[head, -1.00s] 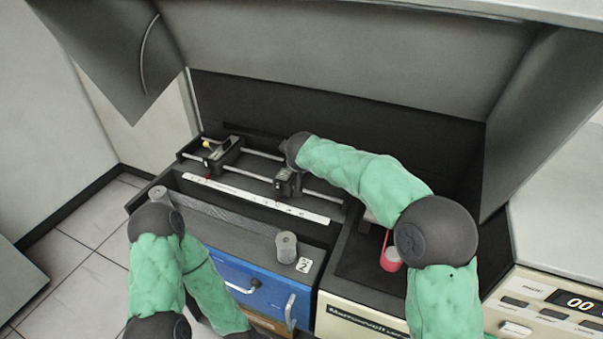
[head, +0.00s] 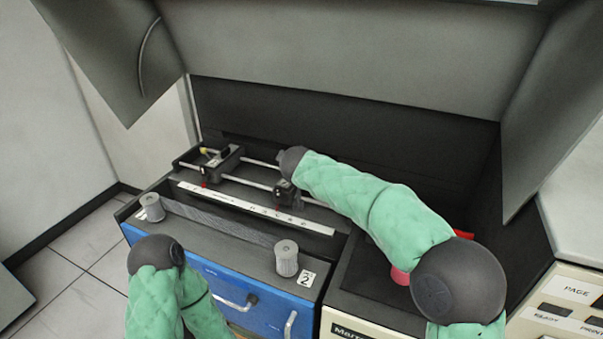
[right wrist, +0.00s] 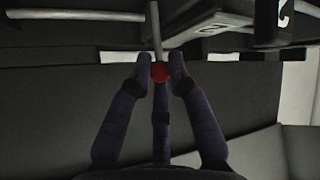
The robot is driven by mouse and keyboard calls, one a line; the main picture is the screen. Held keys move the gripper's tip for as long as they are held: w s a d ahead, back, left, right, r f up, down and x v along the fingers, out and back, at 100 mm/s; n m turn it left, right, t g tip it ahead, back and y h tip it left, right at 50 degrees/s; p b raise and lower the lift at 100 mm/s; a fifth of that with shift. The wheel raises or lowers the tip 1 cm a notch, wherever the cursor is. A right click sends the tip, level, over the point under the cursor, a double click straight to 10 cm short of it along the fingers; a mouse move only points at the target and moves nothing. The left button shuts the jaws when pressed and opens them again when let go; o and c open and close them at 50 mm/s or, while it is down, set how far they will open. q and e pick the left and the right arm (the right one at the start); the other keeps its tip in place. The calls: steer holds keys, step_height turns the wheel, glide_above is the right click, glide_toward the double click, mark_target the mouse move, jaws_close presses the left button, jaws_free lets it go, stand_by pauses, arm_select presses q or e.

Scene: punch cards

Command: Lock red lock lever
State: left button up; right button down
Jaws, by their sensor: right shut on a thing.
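The red lock lever shows in the right wrist view as a round red knob (right wrist: 160,73) at the end of a thin grey rod (right wrist: 156,30). My right gripper (right wrist: 161,68) has its dark fingers closed around the knob, one on each side. In the head view my right arm reaches over the machine to the right carriage (head: 286,192) on the rails, and its fingers and the knob are hidden there. Of my left arm only links show at the lower left; the left gripper is not in view.
A left carriage (head: 212,158) with a yellow-tipped part sits on the same rails. A white ruled strip (head: 255,208) runs in front. Two grey rollers stand on the blue-fronted unit (head: 230,287). A large grey cover (head: 345,55) stands raised behind. A red object (head: 400,276) is partly behind my right arm.

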steer(key=c, duration=1.2)
jaws_free()
steer(key=shift+o, duration=0.2)
steer(key=shift+r, duration=0.1)
steer(key=v, duration=1.1)
steer(key=shift+s+r, duration=0.25)
steer(key=shift+s, duration=0.1)
